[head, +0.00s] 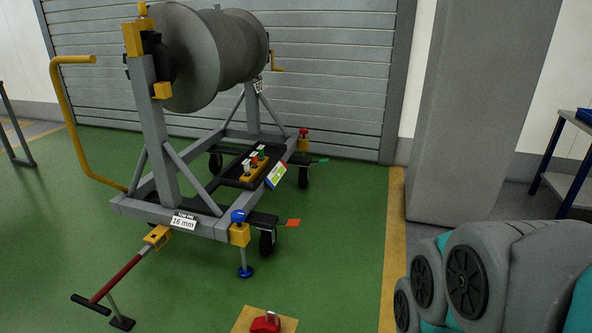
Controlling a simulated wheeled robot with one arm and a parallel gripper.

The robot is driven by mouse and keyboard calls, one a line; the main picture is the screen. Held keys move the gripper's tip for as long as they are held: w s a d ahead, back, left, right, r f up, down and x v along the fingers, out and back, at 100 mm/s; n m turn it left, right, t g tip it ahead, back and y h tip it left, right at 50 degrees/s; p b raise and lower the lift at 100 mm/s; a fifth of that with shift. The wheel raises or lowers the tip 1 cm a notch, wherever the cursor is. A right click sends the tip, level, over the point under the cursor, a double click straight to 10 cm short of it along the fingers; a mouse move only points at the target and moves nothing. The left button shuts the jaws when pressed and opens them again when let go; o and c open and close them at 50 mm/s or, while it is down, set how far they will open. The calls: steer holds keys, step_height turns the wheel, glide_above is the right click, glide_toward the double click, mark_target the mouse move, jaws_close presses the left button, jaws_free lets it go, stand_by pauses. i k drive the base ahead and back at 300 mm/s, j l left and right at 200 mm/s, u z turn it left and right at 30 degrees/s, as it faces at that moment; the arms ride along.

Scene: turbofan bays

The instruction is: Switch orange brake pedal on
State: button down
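The orange brake pedal (292,223) is a small flat tab. It sticks out to the right of the black caster wheel (267,241) at the near right corner of a grey wheeled cable drum stand (150,205). From here I cannot tell whether the pedal is pressed down or up. Nothing touches it. My arm's grey and teal links fill the lower right of the head view, apart from the stand. My gripper is not in view.
A green pedal (323,160) sits at the far caster. A blue-knobbed jack (240,233) stands left of the orange pedal. A red tow bar (117,277) reaches out front left. Green floor is free right of the pedal.

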mark_target(291, 223)
steer(key=i, duration=1.75)
steer(key=i+z, duration=0.1)
steer(key=z, duration=0.15)
